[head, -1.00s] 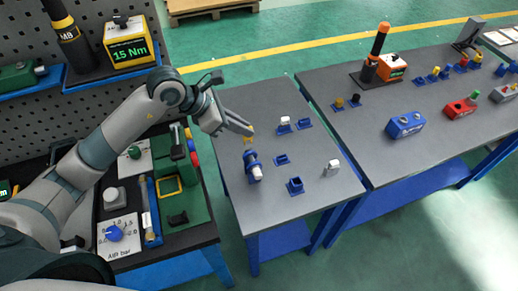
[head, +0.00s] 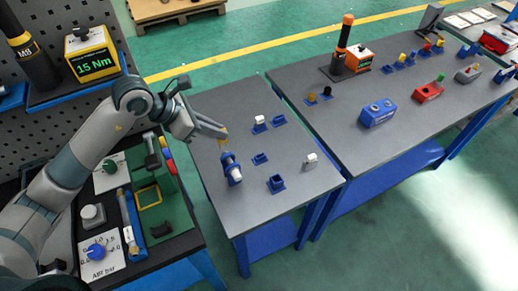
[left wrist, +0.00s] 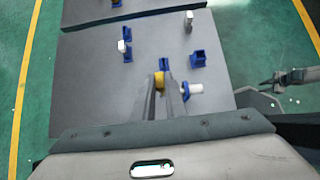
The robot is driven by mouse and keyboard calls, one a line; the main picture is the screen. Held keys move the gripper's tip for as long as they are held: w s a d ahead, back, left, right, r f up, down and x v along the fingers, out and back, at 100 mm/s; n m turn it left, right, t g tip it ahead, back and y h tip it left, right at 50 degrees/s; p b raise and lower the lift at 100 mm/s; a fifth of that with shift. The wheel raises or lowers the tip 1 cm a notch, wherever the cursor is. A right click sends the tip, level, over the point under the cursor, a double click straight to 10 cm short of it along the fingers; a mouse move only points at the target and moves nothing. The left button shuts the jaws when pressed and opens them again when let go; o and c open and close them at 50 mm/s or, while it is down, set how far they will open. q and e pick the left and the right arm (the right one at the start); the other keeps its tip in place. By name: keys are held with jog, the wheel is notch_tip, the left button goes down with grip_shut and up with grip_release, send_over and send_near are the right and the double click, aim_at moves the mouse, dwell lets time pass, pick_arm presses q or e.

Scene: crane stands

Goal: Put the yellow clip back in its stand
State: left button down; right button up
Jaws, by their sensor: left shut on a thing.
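My left gripper (head: 224,133) is shut on the small yellow clip (head: 223,140), held at its fingertips above the left part of the near grey table. The yellow clip shows between the fingers in the left wrist view (left wrist: 159,80). An empty low blue stand (head: 260,158) lies to the right of the clip; it shows just beyond the clip in the left wrist view (left wrist: 165,63). Other blue stands are a square one (head: 277,184) and a low one (head: 279,120). A grey jointed part at the right of the left wrist view may be my right gripper (left wrist: 268,82); its jaws are unclear.
A blue piece with a white cylinder (head: 233,170) stands just below the clip in the head view. A white clip (head: 259,119) sits in a blue stand; another white piece (head: 310,161) stands near the right edge. A second table (head: 400,125) holds several coloured blocks.

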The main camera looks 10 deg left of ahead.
pick_arm(q)
jog(key=s+a+r+b, duration=0.2)
jog(key=s+r, duration=0.1)
jog(key=s, duration=0.3)
jog(key=shift+a, duration=0.35)
